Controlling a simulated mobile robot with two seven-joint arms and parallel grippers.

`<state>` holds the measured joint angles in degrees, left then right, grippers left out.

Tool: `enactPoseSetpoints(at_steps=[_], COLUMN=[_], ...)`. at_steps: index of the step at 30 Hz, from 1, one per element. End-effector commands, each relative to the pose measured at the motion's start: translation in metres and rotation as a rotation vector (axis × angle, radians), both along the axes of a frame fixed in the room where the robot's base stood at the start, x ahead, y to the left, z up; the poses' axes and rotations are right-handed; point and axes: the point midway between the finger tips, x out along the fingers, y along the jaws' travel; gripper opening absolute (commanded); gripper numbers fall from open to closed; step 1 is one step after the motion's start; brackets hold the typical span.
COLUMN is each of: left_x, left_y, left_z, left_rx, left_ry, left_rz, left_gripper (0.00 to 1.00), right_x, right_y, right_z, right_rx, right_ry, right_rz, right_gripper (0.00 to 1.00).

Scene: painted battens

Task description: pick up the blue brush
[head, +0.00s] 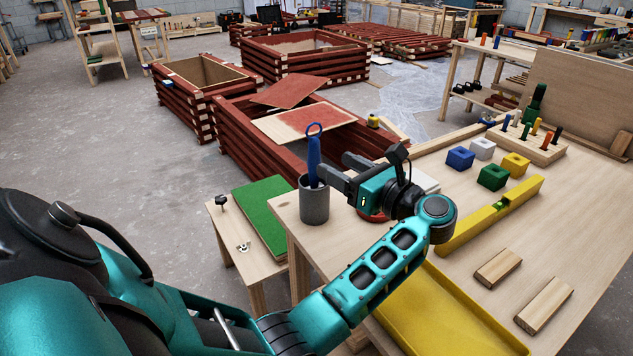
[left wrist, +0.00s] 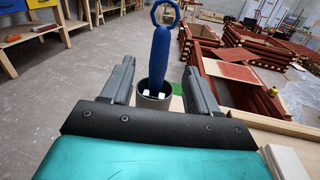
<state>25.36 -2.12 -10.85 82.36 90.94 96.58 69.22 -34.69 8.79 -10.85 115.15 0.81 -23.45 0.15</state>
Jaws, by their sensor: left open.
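The blue brush (head: 314,158) stands nearly upright in a grey cup (head: 314,203) at the near left corner of the workbench. Its handle ends in a blue loop at the top, and its lower end is hidden in the cup. My left gripper (head: 332,163) is open just to the right of the handle in the head view, roughly level with it. In the left wrist view the blue brush (left wrist: 160,60) shows between the two fingers, with the cup (left wrist: 154,98) behind and below. I cannot tell whether a finger touches the handle. My right gripper is not in view.
The workbench (head: 468,262) holds a yellow level (head: 490,217), coloured blocks (head: 492,177), a yellow tray (head: 450,318) and wooden pieces (head: 498,267). A low stand with a green board (head: 262,208) is left of the cup. Red batten frames (head: 300,60) stand behind.

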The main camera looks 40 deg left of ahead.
Motion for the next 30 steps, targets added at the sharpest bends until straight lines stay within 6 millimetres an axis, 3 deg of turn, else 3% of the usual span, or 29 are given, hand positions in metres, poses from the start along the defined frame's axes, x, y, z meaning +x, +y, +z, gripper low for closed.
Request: enactPoseSetpoints(at_steps=[4, 12, 21, 30], left_x=[0.002, 0.004, 0.008, 0.008], left_y=[0.028, 0.049, 0.089, 0.095], left_z=[0.002, 0.000, -0.003, -0.004], left_rx=[0.005, 0.005, 0.005, 0.002], left_ry=[0.003, 0.003, 0.005, 0.003], left_rz=[0.000, -0.001, -0.001, -0.002], left_gripper=[0.60, 0.60, 0.60, 0.60], right_x=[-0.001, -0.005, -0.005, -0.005], right_y=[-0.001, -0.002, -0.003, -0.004], right_z=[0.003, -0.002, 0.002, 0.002], right_rx=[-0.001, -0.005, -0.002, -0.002], right_ry=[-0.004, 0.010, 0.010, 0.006], right_rz=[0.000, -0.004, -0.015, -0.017], right_gripper=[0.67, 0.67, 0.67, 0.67])
